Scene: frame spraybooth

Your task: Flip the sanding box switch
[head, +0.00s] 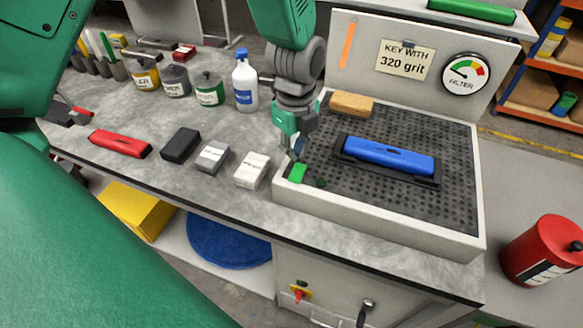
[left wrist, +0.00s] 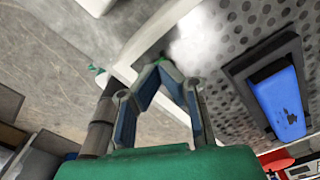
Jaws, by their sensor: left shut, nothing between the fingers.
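The sanding box (head: 390,220) is a pale tray with a perforated dark top, at the right of the bench. A small green switch (head: 298,173) sits at its front left corner. My left gripper (head: 299,156) points down just behind the switch, shut and empty. My right gripper is not in view.
A blue sanding block (head: 390,155) in a dark holder and a wooden block (head: 351,104) lie on the box. White (head: 252,171), grey (head: 212,157) and black (head: 181,145) blocks lie left of it.

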